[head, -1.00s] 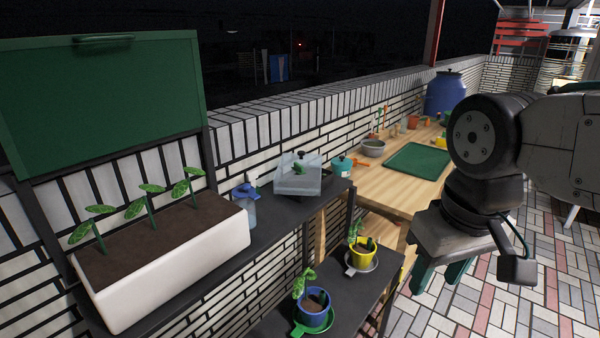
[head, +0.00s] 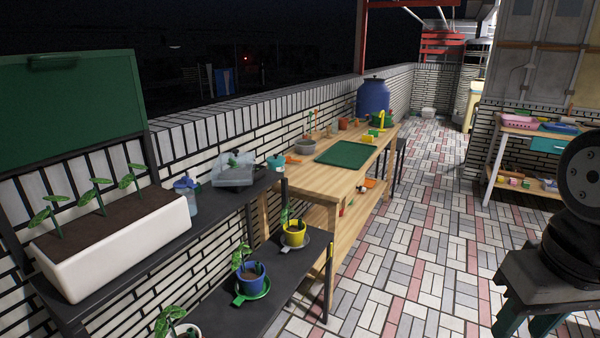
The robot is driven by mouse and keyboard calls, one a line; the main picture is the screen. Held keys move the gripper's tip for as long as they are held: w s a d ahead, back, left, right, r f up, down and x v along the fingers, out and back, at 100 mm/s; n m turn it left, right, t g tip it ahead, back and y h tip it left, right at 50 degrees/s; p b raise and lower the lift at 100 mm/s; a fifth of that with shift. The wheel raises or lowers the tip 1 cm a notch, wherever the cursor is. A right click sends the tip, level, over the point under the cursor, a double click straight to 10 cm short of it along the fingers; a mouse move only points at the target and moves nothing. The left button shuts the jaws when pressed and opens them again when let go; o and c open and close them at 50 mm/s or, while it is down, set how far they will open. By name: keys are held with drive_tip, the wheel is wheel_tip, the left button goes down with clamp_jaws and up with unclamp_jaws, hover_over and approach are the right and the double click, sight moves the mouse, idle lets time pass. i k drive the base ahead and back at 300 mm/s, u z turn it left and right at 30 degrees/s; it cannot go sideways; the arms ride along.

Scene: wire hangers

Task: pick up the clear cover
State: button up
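The clear cover (head: 226,172) is a see-through box-shaped lid with a dark knob on top. It sits on the dark upper shelf, with something green showing through it. My gripper (head: 530,328) hangs at the lower right of the head view, far to the right of the cover, over the paved floor. Its green fingers are cut off by the bottom edge, so I cannot tell how far apart they are. Nothing is visible between the parts that show.
A spray bottle (head: 187,195) stands just left of the cover, and a teal pot (head: 276,164) just right. A white planter (head: 120,245) fills the shelf's left part. A wooden table (head: 310,178) with a green mat (head: 345,154) stands beyond. The paved floor (head: 420,230) is clear.

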sight(222, 174)
drive_tip(key=z, duration=0.8)
drive_tip(key=i, duration=1.55)
drive_tip(key=u, duration=0.7)
drive_tip(key=i, duration=0.75)
drive_tip(key=u, duration=1.4)
drive_tip(key=i, duration=0.5)
drive_tip(key=u, duration=0.35)
